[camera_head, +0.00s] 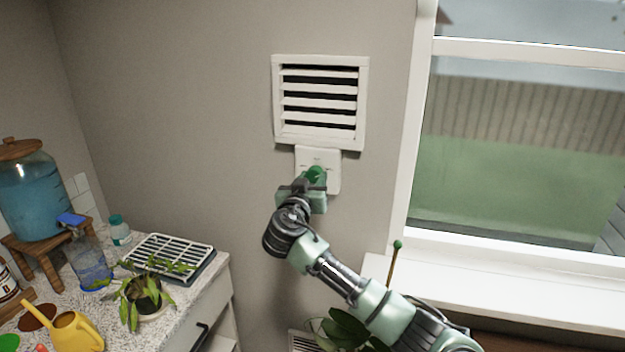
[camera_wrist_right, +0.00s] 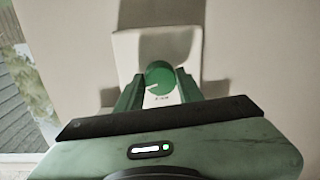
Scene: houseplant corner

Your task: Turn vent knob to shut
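The vent (camera_head: 320,102) is a white louvred grille on the wall, with dark gaps between its slats. Below it is a white plate (camera_head: 331,178) with a round green knob (camera_head: 316,173). In the right wrist view the knob (camera_wrist_right: 159,76) shows a pale pointer mark toward its lower left, and the plate (camera_wrist_right: 190,45) lies behind it. My right gripper (camera_head: 312,184) is at the plate. In the wrist view its green fingers (camera_wrist_right: 159,84) stand on either side of the knob; whether they press on it I cannot tell. My left gripper is out of view.
A window (camera_head: 520,140) with a white sill (camera_head: 500,285) is at right. A counter (camera_head: 195,305) at lower left holds a potted plant (camera_head: 148,296), a yellow watering can (camera_head: 75,330), a draining tray (camera_head: 170,255) and a blue water dispenser (camera_head: 35,195). Leaves (camera_head: 345,330) show below my right arm.

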